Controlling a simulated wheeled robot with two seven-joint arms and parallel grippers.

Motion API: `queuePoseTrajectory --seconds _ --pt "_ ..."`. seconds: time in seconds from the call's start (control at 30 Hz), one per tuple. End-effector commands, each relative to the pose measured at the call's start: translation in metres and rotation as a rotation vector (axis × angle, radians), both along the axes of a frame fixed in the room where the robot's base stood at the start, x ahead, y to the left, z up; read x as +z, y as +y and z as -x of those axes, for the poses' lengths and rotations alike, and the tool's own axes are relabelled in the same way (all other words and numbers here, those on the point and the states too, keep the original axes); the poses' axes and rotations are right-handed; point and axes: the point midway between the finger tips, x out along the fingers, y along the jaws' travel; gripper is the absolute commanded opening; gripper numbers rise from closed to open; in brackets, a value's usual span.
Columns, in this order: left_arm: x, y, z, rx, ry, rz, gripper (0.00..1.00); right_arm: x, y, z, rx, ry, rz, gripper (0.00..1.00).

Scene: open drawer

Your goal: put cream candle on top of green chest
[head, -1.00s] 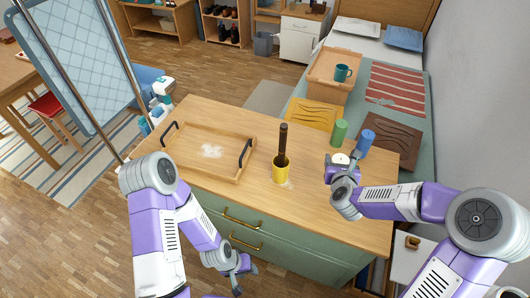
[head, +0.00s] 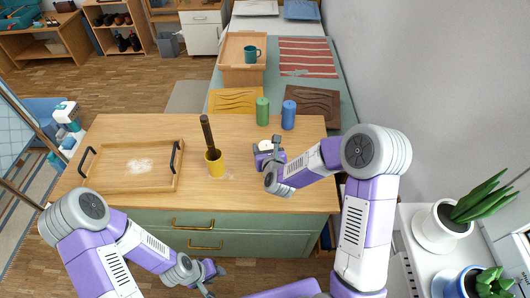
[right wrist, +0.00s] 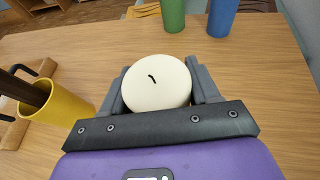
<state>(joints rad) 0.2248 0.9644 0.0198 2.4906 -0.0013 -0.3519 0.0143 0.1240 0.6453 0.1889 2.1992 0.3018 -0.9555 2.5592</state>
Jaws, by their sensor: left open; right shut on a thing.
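The cream candle (right wrist: 156,83) is held between the fingers of my right gripper (right wrist: 158,95), its round top and dark wick facing the right wrist camera. In the head view the candle (head: 267,146) shows as a small pale disc at my right gripper (head: 269,158), over the right part of the wooden top. I cannot tell whether it touches the surface. The green chest (head: 266,220) has a wooden top and two drawer fronts with brass handles, both looking shut. My left gripper (head: 211,279) is open and empty, low in front of the chest.
A wooden tray (head: 134,187) with black handles and a yellow cup (head: 215,167) holding a dark brown stick stand left of the candle. A green cylinder (head: 262,111) and a blue cylinder (head: 288,115) stand behind it. Bare top lies around the cup.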

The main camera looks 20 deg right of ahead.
Motion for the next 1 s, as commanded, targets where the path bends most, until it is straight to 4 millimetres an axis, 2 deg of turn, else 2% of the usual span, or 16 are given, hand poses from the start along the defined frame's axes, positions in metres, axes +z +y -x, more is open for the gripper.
queuePoseTrajectory --seconds 0.03,0.1,0.37,0.53,0.57,0.7,1.0 --pt "-0.004 0.0 0.0 0.0 0.0 0.0 0.43 -0.011 0.001 0.0 0.001 0.002 0.0 0.2" --pt "-0.006 0.0 0.0 0.0 0.0 0.0 0.43 -0.017 0.001 0.0 0.001 -0.001 0.001 0.2" --pt "-0.005 0.0 0.0 0.0 0.0 0.0 0.43 -0.017 0.0 0.0 0.001 -0.003 0.0 0.2" --pt "-0.012 0.0 0.0 0.0 0.0 0.0 0.43 -0.021 0.0 0.0 0.001 -0.003 0.0 0.2" --pt "-0.01 0.0 0.0 0.0 0.0 0.0 0.43 -0.021 0.0 0.0 0.001 0.0 0.0 0.65" --pt "-0.01 0.0 0.0 0.0 0.0 0.0 0.43 -0.02 0.0 0.0 0.001 0.0 0.0 0.86" --pt "-0.009 0.0 0.0 0.0 0.0 0.0 0.43 -0.02 0.0 0.0 0.001 0.0 0.0 0.86"
